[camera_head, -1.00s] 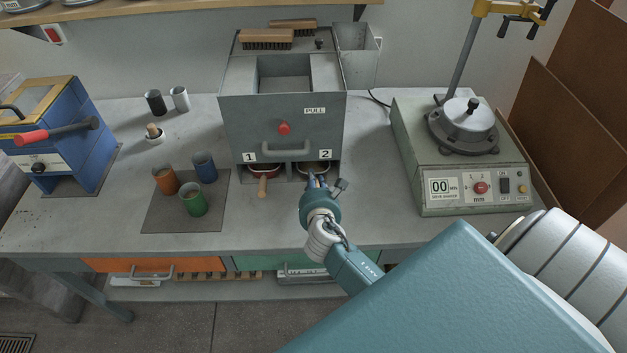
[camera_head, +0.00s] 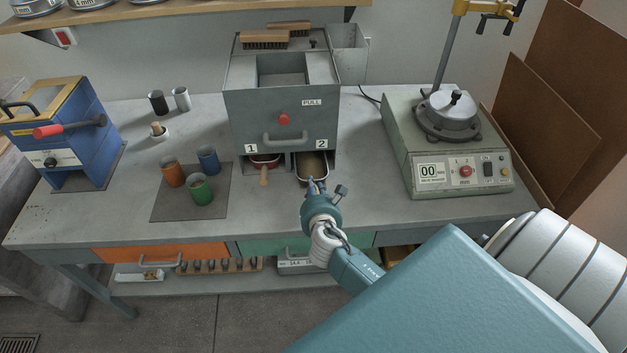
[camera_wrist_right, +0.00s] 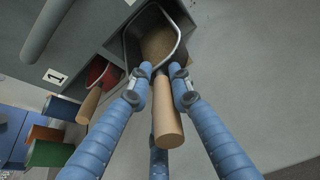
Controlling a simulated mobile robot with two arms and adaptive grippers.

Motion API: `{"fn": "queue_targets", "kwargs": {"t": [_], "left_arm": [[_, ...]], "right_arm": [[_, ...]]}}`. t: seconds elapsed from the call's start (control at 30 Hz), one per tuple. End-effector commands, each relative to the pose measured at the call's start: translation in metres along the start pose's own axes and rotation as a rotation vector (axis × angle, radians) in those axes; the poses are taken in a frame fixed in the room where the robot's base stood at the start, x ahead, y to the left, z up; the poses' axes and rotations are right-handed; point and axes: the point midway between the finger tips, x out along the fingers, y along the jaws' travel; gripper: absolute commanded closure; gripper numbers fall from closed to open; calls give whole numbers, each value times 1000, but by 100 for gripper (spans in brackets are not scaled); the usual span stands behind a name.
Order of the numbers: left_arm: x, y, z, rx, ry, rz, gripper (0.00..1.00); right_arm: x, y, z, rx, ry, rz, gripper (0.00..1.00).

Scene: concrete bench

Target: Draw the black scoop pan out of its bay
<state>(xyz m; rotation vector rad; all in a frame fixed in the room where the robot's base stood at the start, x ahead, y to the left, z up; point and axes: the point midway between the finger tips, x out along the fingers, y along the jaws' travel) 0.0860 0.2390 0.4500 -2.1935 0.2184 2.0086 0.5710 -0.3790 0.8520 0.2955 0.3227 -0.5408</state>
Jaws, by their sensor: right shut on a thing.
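The black scoop pan (camera_head: 312,167) shows at bay 2 of the grey machine (camera_head: 240,110), partly out of the opening and holding brown granular material. In the right wrist view the pan (camera_wrist_right: 178,36) has a pale rim and a wooden handle (camera_wrist_right: 167,125). My right gripper (camera_head: 315,184) is shut on that handle, with its blue fingers (camera_wrist_right: 163,75) on either side of it. The fingers hide part of the handle. The pan's rear end is hidden inside the bay. My left gripper is not in view.
A red scoop pan with a wooden handle (camera_head: 264,177) sits in bay 1, close beside. Orange, blue and green cups (camera_head: 201,191) stand on a dark mat to the left. A sieve shaker (camera_head: 440,150) stands to the right. The bench front (camera_head: 290,215) is clear.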

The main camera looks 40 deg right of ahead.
Motion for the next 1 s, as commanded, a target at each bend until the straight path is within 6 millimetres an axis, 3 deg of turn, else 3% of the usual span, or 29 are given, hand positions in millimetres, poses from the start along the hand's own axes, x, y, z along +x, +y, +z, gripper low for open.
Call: {"fn": "queue_targets", "kwargs": {"t": [0.03,0.07,0.17,0.53,1.0], "left_arm": [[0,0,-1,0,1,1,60],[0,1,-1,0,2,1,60],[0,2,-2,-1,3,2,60],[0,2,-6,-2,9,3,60],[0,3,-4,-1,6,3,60]], "right_arm": [[0,-2,-4,0,8,-5,100],[0,-2,-4,0,8,-5,74],[0,-2,-3,0,6,-4,57],[-5,-1,-1,-1,2,-2,57],[-69,-1,-2,0,4,-3,57]]}}
